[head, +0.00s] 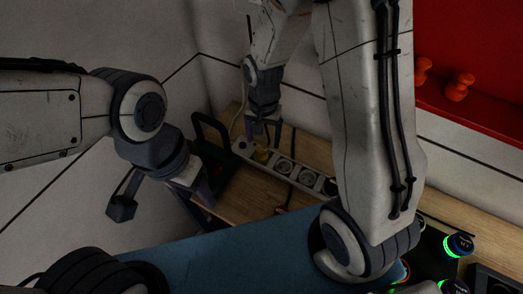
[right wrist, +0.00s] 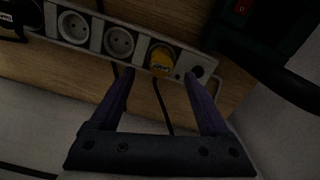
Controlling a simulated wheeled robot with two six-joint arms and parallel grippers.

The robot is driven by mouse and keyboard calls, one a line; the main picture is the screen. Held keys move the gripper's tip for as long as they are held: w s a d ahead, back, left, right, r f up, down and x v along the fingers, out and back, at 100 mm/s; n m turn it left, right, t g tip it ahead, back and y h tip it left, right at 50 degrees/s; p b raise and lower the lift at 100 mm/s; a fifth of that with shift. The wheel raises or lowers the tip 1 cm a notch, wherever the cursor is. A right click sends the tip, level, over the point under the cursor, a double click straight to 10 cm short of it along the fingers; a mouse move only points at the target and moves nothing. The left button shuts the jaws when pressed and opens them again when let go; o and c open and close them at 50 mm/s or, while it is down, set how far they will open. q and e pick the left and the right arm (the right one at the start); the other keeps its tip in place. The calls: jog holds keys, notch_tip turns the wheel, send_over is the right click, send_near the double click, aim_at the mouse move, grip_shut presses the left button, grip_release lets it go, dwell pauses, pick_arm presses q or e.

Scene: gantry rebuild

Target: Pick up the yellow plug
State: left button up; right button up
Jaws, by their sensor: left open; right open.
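The yellow plug (head: 262,154) sits in a white power strip (head: 307,177) on the wooden surface. In the right wrist view the yellow plug (right wrist: 161,61) is at the upper middle, at the end socket of the strip (right wrist: 140,41). My right gripper (head: 265,138) is open over the plug. In the right wrist view its fingers (right wrist: 158,76) are spread left and right just short of the plug, with nothing held. Whether they touch it cannot be told. My left gripper (head: 203,208) is open and empty, well to the left of the strip.
A dark green object with a black handle (head: 222,165) stands left of the strip. A black plug (right wrist: 12,25) sits in the strip's far end. A blue surface (head: 230,255) lies in front. A red shelf with orange items (head: 459,86) is at upper right.

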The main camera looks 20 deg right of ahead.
aim_at(262, 148)
notch_tip(262, 148, down, 5)
jog(key=shift+a+f+p, duration=0.1)
jog(key=shift+p, duration=0.8)
jog(key=shift+w+f, duration=0.1)
jog(key=shift+f, duration=0.3)
grip_shut()
